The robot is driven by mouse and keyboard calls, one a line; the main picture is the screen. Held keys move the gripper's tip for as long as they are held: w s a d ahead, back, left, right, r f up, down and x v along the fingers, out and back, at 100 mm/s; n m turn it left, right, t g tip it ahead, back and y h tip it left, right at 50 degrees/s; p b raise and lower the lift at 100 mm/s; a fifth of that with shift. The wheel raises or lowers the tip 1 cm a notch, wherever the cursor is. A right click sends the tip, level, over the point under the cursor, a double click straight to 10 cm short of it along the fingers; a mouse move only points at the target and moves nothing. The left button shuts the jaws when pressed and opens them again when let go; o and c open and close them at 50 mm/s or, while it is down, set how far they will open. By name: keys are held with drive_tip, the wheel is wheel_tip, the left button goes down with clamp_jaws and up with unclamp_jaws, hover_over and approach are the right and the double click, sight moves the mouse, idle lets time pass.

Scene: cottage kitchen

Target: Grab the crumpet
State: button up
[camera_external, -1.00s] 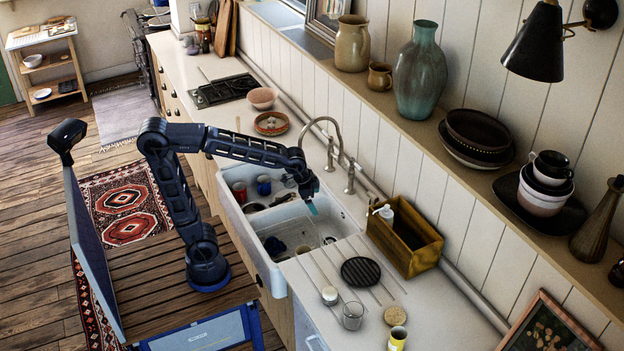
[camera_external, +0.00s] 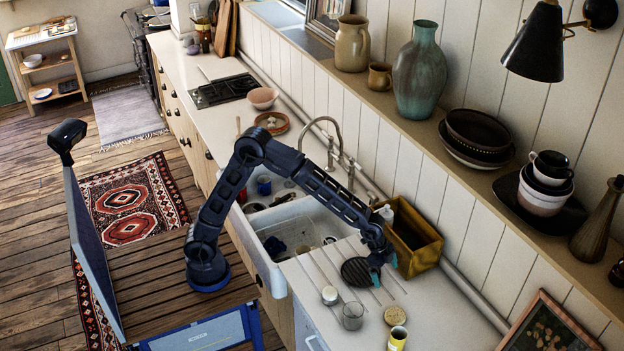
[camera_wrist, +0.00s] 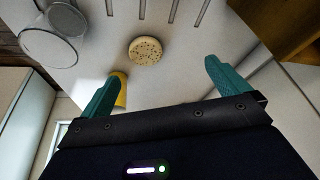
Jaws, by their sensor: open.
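The crumpet (camera_wrist: 145,51) is a round, pale tan disc with small dark holes. In the wrist view it lies on the pale counter, ahead of my fingertips and between their lines. In the external view the crumpet (camera_external: 395,315) lies near the counter's front right, beside the yellow can. My gripper (camera_external: 378,272) is over the counter by the black round trivet, above and to the left of the crumpet in that view. In the wrist view my gripper (camera_wrist: 160,74) has its teal fingers wide apart with nothing between the tips.
A yellow can (camera_external: 397,339) stands close to the crumpet. A clear glass (camera_external: 353,316) and a white-topped jar (camera_external: 329,295) stand to its left. The black round trivet (camera_external: 356,271) and a wooden box (camera_external: 425,258) are farther back. The sink (camera_external: 290,232) is left.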

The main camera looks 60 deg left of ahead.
drive_tip(key=m, duration=0.1)
approach(396, 315)
drive_tip(key=f, duration=0.1)
drive_tip(key=w+f, duration=0.1)
drive_tip(key=d+f, duration=0.1)
drive_tip(key=shift+w+d+f+g, duration=0.1)
drive_tip(key=shift+w+g, duration=0.2)
drive_tip(key=shift+w, duration=0.05)
drive_tip(key=shift+h, duration=0.3)
drive_tip(key=shift+s+a+x, duration=0.1)
drive_tip(key=shift+s+x, duration=0.1)
drive_tip(key=shift+x, duration=1.05)
drive_tip(key=shift+s+a+x, duration=0.1)
drive_tip(key=shift+s+x, duration=0.1)
drive_tip(key=shift+x, duration=1.05)
drive_tip(key=shift+f, duration=0.15)
drive_tip(key=c, duration=0.8)
